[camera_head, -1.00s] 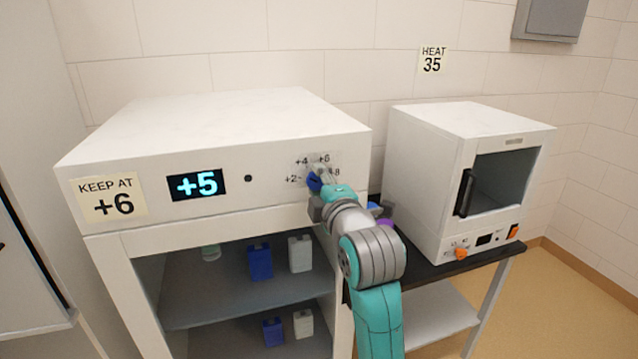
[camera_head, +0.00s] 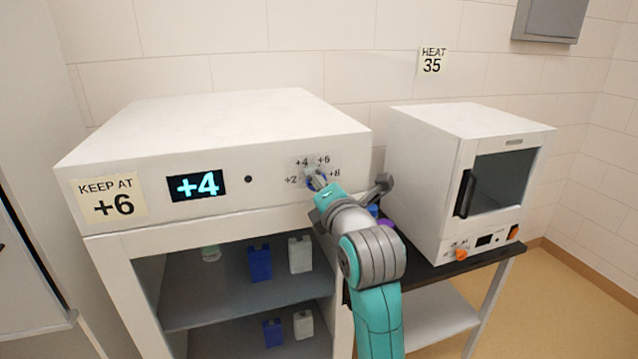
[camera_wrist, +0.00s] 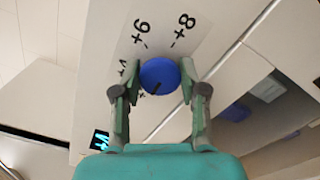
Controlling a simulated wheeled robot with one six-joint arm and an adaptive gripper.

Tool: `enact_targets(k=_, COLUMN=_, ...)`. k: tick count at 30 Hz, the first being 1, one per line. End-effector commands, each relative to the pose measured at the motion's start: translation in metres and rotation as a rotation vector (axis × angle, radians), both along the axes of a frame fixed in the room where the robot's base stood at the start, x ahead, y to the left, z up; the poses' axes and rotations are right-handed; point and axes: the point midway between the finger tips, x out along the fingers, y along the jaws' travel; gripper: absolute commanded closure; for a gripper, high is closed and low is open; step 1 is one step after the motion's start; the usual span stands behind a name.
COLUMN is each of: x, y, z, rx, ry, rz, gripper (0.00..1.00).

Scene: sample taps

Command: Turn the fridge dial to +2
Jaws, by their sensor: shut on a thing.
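The fridge dial (camera_wrist: 160,75) is a round blue knob with a dark pointer mark, on the fridge's white front panel. In the head view the dial (camera_head: 314,182) is partly hidden by my gripper (camera_head: 316,179). The scale around it reads +2, +4, +6 and +8. My gripper's two fingers (camera_wrist: 160,88) are shut on the dial, one on each side, in the wrist view. The fridge display (camera_head: 198,186) reads +4 in cyan. A label (camera_head: 110,199) on the fridge front says "KEEP AT +6".
A white oven (camera_head: 430,190) with an orange knob stands right of the fridge on a black-topped table (camera_head: 470,258). A "HEAT 35" label (camera_head: 432,60) is on the wall. Blue and white bottles stand on the shelves (camera_head: 215,308) below the fridge panel.

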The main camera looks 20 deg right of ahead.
Motion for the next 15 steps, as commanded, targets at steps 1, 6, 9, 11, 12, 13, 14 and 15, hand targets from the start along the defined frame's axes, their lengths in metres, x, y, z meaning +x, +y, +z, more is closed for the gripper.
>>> enact_targets(k=1, x=0.0002, y=0.0003, z=-0.0019, rx=-0.006, ry=0.005, rz=0.001, gripper=0.92)
enact_targets(k=6, x=0.0002, y=0.0002, z=-0.0020, rx=-0.014, ry=0.005, rz=0.001, gripper=0.92)
enact_targets(k=9, x=0.0002, y=0.0002, z=-0.0021, rx=-0.014, ry=0.005, rz=0.001, gripper=0.92)
enact_targets(k=11, x=0.0002, y=0.0002, z=-0.0021, rx=-0.013, ry=0.005, rz=0.001, gripper=0.92)
enact_targets(k=12, x=0.0002, y=0.0002, z=-0.0021, rx=-0.013, ry=0.005, rz=0.001, gripper=0.92)
enact_targets(k=13, x=0.0002, y=0.0002, z=-0.0021, rx=-0.013, ry=0.005, rz=0.001, gripper=0.92)
enact_targets(k=14, x=0.0002, y=0.0001, z=-0.0022, rx=-0.013, ry=0.005, rz=0.001, gripper=0.92)
enact_targets(k=15, x=0.0002, y=0.0002, z=-0.0021, rx=-0.013, ry=0.005, rz=0.001, gripper=0.48)
